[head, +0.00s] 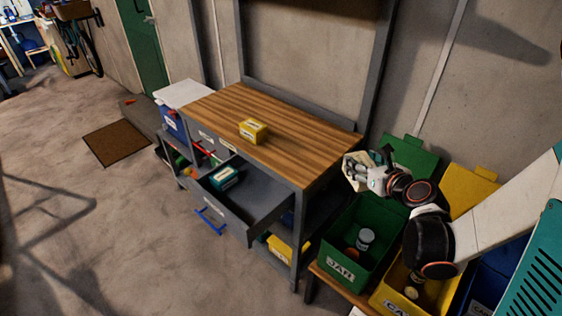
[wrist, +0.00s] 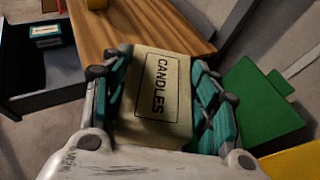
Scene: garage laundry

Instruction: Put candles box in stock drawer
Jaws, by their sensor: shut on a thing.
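The candles box (wrist: 158,95) is cream with "CANDLES" in black print, and fills the middle of the wrist view. My gripper (wrist: 160,85) is shut on it, with teal-padded fingers on both sides. In the head view my gripper (head: 357,172) is in the air at the right end of the workbench, above the green bin. An open grey drawer (head: 262,202) sticks out under the benchtop, left of my gripper; its label is too small to read. A teal box (head: 224,178) lies in its far left part. The drawer also shows at left in the wrist view (wrist: 45,98).
A yellow box (head: 253,130) stands on the wooden benchtop (head: 300,140). A green bin (head: 338,246) with jars and a yellow bin (head: 385,297) stand at the right, lids up. The drawer's near right part is clear.

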